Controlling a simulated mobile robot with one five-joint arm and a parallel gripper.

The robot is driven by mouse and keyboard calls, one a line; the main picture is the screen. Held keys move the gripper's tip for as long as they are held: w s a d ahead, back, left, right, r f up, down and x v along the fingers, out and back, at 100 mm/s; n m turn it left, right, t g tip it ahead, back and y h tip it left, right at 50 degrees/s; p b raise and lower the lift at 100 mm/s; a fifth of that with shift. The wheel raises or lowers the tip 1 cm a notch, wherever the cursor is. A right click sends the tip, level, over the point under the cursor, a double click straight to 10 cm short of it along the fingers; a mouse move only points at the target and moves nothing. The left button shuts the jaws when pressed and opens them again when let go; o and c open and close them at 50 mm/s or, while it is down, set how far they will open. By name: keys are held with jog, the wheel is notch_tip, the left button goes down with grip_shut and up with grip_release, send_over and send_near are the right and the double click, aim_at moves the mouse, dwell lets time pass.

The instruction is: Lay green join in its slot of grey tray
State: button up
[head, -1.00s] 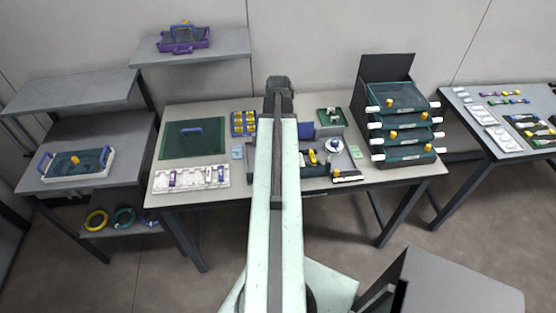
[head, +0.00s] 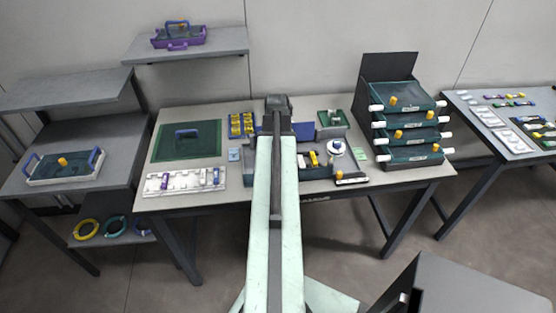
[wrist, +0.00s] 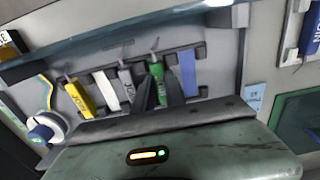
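The green join (wrist: 157,70) stands in a row with a yellow, a white, a grey and a blue piece in a grey slotted holder (wrist: 215,62) in the wrist view. I take this holder to be the grey tray, but cannot be sure. My gripper (wrist: 160,80) has its two dark fingers at the green join, one on either side. Whether they touch it or stand slightly apart cannot be made out. In the head view my arm hides the fingertips and the join.
A white-and-blue spool (wrist: 45,127) stands beside the row. A rack of green-lidded drawers (head: 408,125) stands right.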

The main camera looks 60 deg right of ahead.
jog(key=o, duration=0.4)
notch_tip(320, 180, up, 12)
jog(key=p, duration=1.2)
jog(key=shift+r, duration=0.2)
